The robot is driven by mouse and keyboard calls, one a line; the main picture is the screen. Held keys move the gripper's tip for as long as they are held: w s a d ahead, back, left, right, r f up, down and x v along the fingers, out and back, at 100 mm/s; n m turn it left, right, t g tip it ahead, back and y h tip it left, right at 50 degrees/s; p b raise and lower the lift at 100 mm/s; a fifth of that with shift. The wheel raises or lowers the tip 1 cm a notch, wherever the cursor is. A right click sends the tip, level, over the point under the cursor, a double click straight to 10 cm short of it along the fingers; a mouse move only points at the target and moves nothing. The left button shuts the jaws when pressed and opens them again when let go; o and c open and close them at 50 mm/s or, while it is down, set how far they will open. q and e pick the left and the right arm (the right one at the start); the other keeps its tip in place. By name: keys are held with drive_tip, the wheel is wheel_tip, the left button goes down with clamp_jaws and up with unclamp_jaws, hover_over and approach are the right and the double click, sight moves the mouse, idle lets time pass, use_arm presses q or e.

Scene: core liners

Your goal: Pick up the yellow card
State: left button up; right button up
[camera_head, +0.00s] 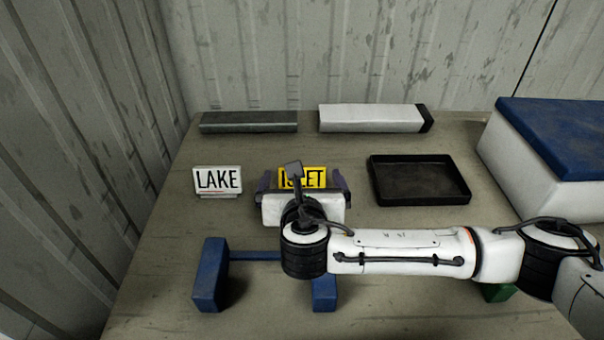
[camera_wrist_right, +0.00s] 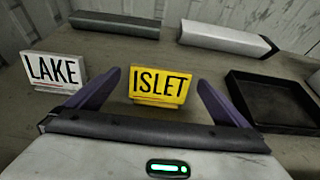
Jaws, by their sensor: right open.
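The yellow card (camera_wrist_right: 160,84) reads ISLET and stands upright on the table. In the head view the yellow card (camera_head: 318,172) is partly hidden behind my right wrist. My right gripper (camera_wrist_right: 157,82) is open, with its two purple fingers to either side of the card and apart from it. In the head view my right gripper (camera_head: 302,182) lies in front of the card, its arm coming in from the right. A white card (camera_head: 217,181) reading LAKE stands to the left; it also shows in the right wrist view (camera_wrist_right: 53,72). My left gripper is not in view.
A black tray (camera_head: 419,196) lies to the right. A grey bar (camera_head: 249,122) and a white bar (camera_head: 368,118) lie at the back. A blue-lidded white box (camera_head: 545,175) stands far right. A blue stand (camera_head: 209,274) is in front.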

drive_tip(key=x, duration=0.7)
drive_tip(key=shift+s, duration=0.1)
drive_tip(key=c, duration=1.2)
drive_tip(key=shift+o, duration=0.2)
